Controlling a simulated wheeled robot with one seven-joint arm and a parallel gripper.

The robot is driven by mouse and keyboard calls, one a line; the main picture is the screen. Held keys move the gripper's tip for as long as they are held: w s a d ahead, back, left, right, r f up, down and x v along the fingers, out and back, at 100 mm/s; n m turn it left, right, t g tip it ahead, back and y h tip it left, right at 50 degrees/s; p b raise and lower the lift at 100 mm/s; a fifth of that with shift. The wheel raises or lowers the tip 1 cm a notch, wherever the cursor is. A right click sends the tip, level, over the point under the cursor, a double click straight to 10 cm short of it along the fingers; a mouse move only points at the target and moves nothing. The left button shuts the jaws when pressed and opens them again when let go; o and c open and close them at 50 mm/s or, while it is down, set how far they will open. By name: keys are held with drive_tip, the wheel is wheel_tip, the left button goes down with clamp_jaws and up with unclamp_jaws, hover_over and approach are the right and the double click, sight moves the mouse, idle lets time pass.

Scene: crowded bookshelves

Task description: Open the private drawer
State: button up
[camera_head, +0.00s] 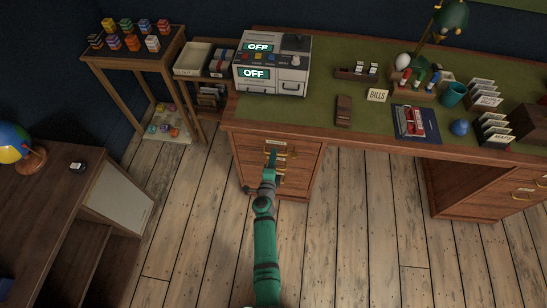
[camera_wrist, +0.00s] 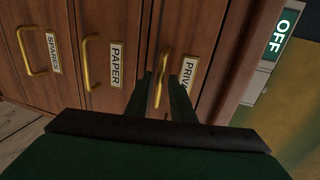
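The private drawer (camera_wrist: 210,50) is the rightmost of three wooden drawer fronts in the wrist view. Its label (camera_wrist: 188,73) is partly hidden, with "PRIV" readable. Its brass handle (camera_wrist: 160,82) lies between the two dark fingers of my gripper (camera_wrist: 160,98). The fingers stand apart, one on each side of the handle, with a gap showing. In the head view, my gripper (camera_head: 271,158) is at the top drawer of the desk's left pedestal, and its label (camera_head: 276,142) shows above. The drawer looks closed, flush with its neighbours.
The paper drawer (camera_wrist: 110,25) and spares drawer (camera_wrist: 35,25) are beside it in the wrist view, both closed. A grey machine (camera_head: 272,65) showing "OFF" stands on the desk above. A side table (camera_head: 75,200) stands at left. The plank floor (camera_head: 350,240) before the desk is clear.

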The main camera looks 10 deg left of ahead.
clamp_jaws()
idle(1.2)
